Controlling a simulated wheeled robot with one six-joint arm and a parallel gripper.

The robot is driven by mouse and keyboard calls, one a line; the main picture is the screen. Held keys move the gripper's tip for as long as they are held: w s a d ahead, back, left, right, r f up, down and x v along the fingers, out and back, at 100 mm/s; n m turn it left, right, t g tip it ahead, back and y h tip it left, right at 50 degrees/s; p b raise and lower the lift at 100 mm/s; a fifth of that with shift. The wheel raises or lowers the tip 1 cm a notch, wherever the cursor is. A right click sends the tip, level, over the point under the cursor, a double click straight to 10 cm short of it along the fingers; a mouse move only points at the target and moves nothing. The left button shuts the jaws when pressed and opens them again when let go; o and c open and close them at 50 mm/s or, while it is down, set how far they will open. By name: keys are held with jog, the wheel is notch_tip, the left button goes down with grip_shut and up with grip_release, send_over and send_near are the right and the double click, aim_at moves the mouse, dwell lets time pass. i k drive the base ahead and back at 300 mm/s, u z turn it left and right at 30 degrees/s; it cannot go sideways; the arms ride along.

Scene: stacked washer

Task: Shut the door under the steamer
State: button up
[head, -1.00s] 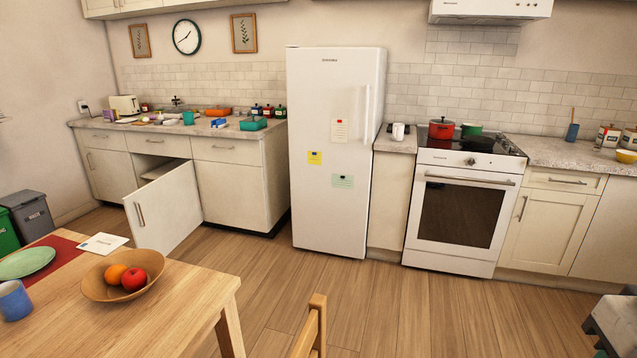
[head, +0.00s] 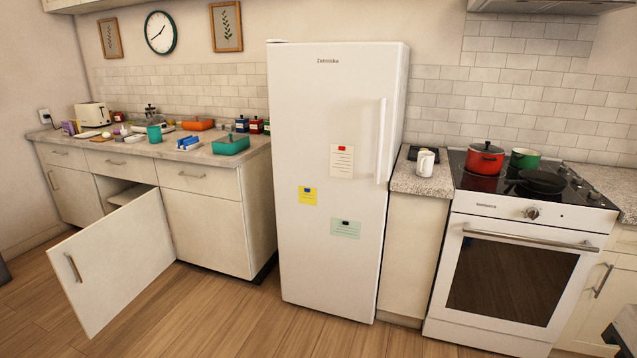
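A cream cabinet door (head: 110,262) stands wide open at the left, swung out into the room, with a bar handle (head: 73,267) near its free edge. The opening (head: 118,192) behind it shows a pale shelf and is partly hidden by the door. On the counter above, a small pot-like thing with a dark knob (head: 150,112) stands among other items; I cannot tell for sure whether it is the steamer. My gripper's fingers are not in view. A dark and grey piece at the lower right edge may be part of my arm.
A white fridge (head: 335,180) stands right of the open cabinet, then a short counter and an oven (head: 510,275) with pots. The cluttered counter (head: 245,160) runs along the left wall units. The wooden floor (head: 215,315) before the door and fridge is clear.

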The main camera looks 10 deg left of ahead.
aim_at(101, 269)
jog(key=i, duration=2.15)
jog(key=u, duration=2.5)
jog(key=i, duration=1.2)
jog(key=z, duration=0.3)
